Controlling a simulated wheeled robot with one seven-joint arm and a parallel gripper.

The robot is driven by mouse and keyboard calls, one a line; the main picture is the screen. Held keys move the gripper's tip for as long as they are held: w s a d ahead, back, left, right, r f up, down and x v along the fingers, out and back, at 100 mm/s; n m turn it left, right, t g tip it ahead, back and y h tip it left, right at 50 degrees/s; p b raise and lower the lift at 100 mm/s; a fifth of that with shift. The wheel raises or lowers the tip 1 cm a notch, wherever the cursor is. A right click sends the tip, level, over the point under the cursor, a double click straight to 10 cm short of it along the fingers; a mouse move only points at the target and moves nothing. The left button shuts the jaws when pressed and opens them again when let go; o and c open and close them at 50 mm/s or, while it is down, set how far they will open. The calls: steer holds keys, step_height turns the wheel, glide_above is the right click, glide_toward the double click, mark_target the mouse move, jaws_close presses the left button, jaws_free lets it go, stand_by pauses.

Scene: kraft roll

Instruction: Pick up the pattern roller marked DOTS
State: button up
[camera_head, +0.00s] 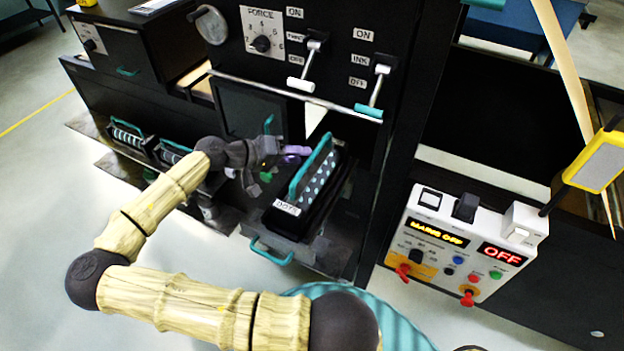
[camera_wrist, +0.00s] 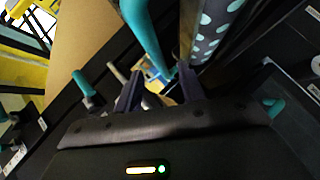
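The DOTS roller (camera_head: 317,183) is dark with pale teal dots and has a teal handle (camera_head: 308,167) along its top. It sits in a black holder whose front label (camera_head: 287,207) reads DOTS. My gripper (camera_head: 284,163) is just left of the handle, its purple fingertips close to it. In the wrist view my two fingers (camera_wrist: 159,92) stand apart with a gap between them. The teal handle (camera_wrist: 146,35) slopes down toward that gap, and the dotted roller (camera_wrist: 212,30) lies to its right. I cannot tell whether a finger touches the handle.
Two other rollers, the left one (camera_head: 127,134) and the nearer one (camera_head: 174,152), sit in holders left of my gripper. The black press with force dial (camera_head: 262,43) and levers (camera_head: 308,62) rises behind. A control box (camera_head: 459,243) reading MAINS OFF stands at right.

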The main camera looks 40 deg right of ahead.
mark_target(312, 156)
steer(key=p+x, duration=0.2)
steer(key=x, duration=0.2)
steer(key=shift+s+d+f+p, duration=0.1)
steer(key=shift+s+d+p, duration=0.1)
steer(key=shift+d+p, duration=0.15)
steer(key=shift+d+f, duration=0.1)
steer(key=shift+f, duration=0.1)
jaws_close()
stand_by(1.2)
